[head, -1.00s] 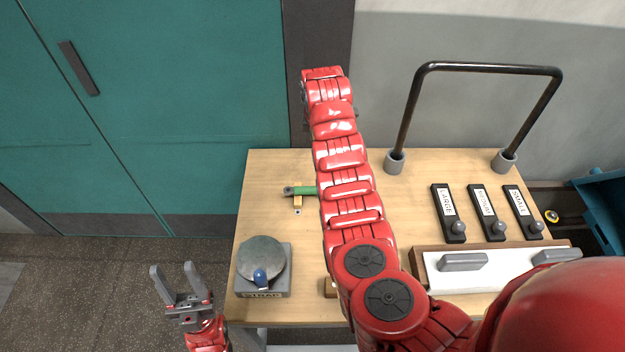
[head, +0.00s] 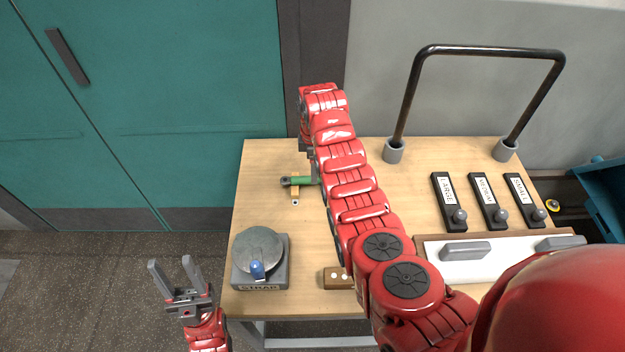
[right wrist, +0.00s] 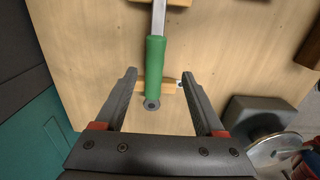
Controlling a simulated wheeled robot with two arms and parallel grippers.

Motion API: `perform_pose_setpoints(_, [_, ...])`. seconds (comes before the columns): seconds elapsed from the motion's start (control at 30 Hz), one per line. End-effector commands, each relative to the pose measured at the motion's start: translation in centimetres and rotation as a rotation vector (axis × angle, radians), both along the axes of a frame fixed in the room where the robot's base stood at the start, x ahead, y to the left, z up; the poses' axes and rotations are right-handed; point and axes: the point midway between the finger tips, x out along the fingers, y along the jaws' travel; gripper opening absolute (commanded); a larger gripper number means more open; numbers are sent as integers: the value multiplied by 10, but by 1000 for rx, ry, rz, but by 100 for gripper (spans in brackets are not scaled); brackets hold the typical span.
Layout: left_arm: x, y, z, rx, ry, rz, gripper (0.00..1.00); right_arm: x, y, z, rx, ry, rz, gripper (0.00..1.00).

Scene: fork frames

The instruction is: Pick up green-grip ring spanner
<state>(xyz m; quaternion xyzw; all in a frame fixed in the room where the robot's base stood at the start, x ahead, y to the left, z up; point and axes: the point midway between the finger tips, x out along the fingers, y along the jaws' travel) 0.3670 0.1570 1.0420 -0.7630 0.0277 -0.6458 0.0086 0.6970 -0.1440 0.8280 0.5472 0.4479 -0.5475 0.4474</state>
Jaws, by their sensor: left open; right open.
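The green-grip ring spanner (head: 301,181) lies on wooden supports on the bench. In the head view my right arm hides most of it, leaving part of the green grip and its end. The right wrist view shows the green grip (right wrist: 155,65) with a holed grey end and a metal shaft running up out of frame. My right gripper (right wrist: 158,73) is open, with the grip lying between its fingers in the picture; no contact shows. In the head view its fingers are mostly hidden by the arm. My left gripper (head: 171,262) is open and empty, left of the bench.
A round-topped grey device marked STRAP (head: 258,252) stands at the bench's front left. A holed wooden block (head: 337,278) is beside it. Labelled black levers (head: 449,201), a white panel (head: 485,265) and a tall black bar frame (head: 490,49) occupy the right side.

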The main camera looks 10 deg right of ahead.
Motion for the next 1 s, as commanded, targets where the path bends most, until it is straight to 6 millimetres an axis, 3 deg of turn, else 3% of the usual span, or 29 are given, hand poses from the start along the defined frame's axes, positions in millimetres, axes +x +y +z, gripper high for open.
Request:
perform_pose_setpoints(0.43, [0, 0, 7, 0, 0, 0, 50, 7, 2, -27, 1, 3, -1, 71])
perform_pose_setpoints(0.63, [0, 0, -3, 0, 0, 0, 50, 7, 2, -49, 0, 3, -1, 71])
perform_pose_setpoints(0.97, [0, 0, -3, 0, 0, 0, 50, 8, 2, -51, 0, -2, 0, 71])
perform_pose_setpoints(1.0, [0, 0, -3, 0, 0, 0, 50, 8, 2, -51, 0, -2, 0, 68])
